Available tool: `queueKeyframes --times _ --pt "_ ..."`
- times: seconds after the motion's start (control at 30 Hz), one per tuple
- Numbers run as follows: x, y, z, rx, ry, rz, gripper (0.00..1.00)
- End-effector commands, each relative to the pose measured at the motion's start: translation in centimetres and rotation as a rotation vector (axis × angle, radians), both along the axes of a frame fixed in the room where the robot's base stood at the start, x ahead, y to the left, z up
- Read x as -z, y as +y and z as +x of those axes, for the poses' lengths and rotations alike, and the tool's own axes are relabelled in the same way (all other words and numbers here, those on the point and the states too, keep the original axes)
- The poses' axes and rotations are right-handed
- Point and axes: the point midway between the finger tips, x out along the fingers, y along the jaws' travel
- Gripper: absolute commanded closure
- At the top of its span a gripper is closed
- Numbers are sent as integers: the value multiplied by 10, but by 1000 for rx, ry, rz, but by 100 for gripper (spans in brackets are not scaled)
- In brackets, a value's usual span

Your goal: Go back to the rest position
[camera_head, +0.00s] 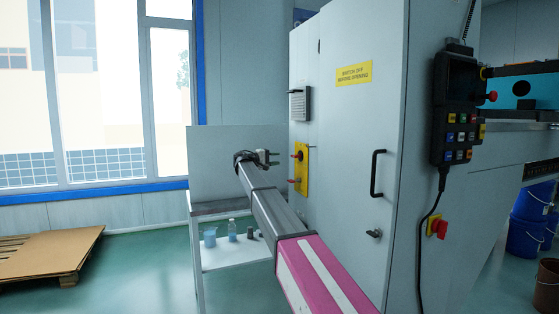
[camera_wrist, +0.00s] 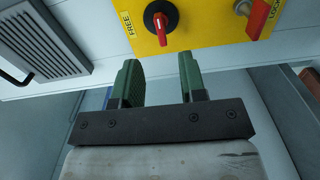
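My gripper (camera_head: 270,157) is at the end of my outstretched arm, in front of the cabinet and left of a yellow switch plate (camera_head: 305,170). In the wrist view my gripper (camera_wrist: 158,62) has its two green fingers apart, with nothing between them. The yellow plate (camera_wrist: 200,28) lies beyond the fingertips, apart from them. It carries a red and black knob (camera_wrist: 160,17) near a "FREE" label and a red lever (camera_wrist: 262,16) near a "LOCK" label.
The grey cabinet (camera_head: 350,135) has a black door handle (camera_head: 377,173) and a vent (camera_head: 300,104). A small table (camera_head: 219,207) with a bottle and cups on its lower shelf stands behind my arm. A control pendant (camera_head: 459,108) hangs at right. A pallet (camera_head: 50,262) lies at left.

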Motion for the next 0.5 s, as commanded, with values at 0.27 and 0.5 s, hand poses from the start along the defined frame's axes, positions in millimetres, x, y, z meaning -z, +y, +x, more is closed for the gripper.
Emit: queueKeyframes --times 0.27,0.5 --pt "1 0 -1 0 0 1 62" --pt "67 -28 -32 -16 54 105 62"
